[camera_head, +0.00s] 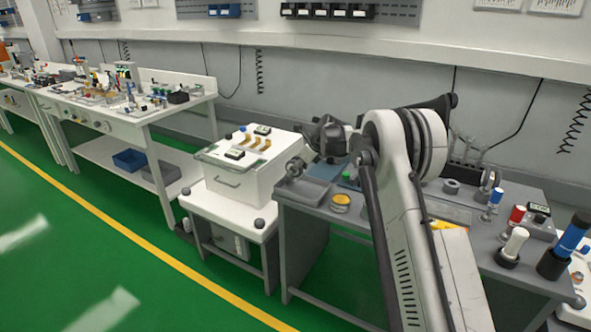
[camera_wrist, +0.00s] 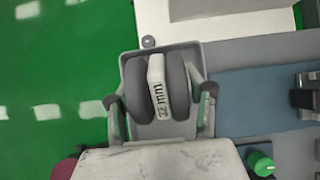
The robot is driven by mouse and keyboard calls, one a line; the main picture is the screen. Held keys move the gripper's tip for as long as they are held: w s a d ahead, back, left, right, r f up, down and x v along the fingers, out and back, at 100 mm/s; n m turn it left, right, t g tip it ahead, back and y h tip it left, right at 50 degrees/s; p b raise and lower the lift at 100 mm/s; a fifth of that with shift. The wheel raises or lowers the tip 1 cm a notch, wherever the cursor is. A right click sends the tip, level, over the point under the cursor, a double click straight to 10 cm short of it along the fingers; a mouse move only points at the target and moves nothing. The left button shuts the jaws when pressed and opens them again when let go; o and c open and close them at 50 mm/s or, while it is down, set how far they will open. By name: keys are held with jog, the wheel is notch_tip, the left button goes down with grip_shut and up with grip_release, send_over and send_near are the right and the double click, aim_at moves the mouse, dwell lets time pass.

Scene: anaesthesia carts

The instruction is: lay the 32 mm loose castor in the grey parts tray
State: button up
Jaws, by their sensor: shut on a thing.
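The loose castor (camera_wrist: 157,88) has two dark grey wheels around a white middle piece marked "32 mm", seen in the wrist view. My gripper (camera_wrist: 160,97) is shut on it, one finger at each side. The grey parts tray (camera_wrist: 188,52) lies behind the castor in that view, its rim showing around it. In the head view the grey tray (camera_head: 306,192) sits at the left end of the grey bench, and my gripper (camera_head: 298,163) is over its back left part. I cannot tell whether the castor touches the tray floor.
A yellow-topped round tin (camera_head: 341,200) stands right of the tray. A green-capped item (camera_wrist: 261,163) is close by, with a blue mat (camera_wrist: 250,100) beside the tray. A white cart (camera_head: 245,180) adjoins the bench's left. Bottles (camera_head: 516,243) stand at the bench's right end.

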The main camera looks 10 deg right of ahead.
jog(key=o, duration=1.2)
jog(key=shift+o, duration=0.2)
jog(key=v, duration=1.2)
